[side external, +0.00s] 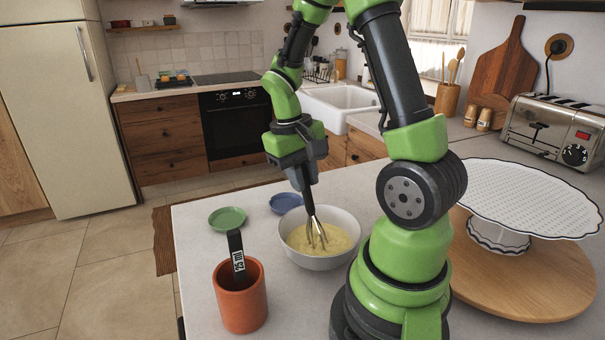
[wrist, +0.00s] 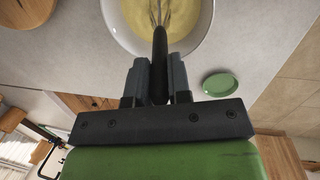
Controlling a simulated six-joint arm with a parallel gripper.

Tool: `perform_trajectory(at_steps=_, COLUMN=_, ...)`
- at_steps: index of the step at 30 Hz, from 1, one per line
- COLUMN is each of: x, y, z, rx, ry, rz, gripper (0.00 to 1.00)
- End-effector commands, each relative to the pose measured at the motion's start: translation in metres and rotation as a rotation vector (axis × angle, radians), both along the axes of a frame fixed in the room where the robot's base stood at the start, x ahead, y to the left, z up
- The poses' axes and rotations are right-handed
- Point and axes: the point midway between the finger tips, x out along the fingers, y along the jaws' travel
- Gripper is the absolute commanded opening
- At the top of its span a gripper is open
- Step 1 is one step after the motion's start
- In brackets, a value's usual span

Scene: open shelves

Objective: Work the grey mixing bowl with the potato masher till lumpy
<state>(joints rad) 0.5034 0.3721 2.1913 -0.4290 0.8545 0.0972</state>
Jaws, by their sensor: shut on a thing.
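The light grey mixing bowl (side external: 345,262) stands on the counter with yellow, lumpy-looking contents (side external: 335,240). In the wrist view the bowl (wrist: 112,27) is at the top, cut off by the edge. My gripper (side external: 308,186) is above the bowl, shut on the black handle of a tool (side external: 311,205). The tool's curved wires look like a whisk rather than a potato masher. They reach down into the yellow contents, and their tips are hidden. In the wrist view my gripper (wrist: 159,75) has the handle between its fingers.
A terracotta pot (side external: 241,300) holding a black handle marked 25 ml stands in front left of the bowl. A green dish (side external: 227,218) and a blue dish (side external: 286,203) lie behind. A white cake stand (side external: 520,200) sits on a round wooden board (side external: 520,290) at right.

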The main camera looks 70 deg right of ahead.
Motion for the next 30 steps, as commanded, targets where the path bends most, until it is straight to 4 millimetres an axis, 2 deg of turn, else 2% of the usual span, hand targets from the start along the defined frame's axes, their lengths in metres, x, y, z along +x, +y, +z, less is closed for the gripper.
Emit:
perform_trajectory(at_steps=19, x=0.0, y=0.0002, z=-0.0047, rx=-0.001, ry=0.0, rz=0.001, gripper=0.0)
perform_trajectory(at_steps=30, x=-0.007, y=0.0065, z=-0.0048, rx=-0.001, ry=0.001, rz=0.0, gripper=0.0)
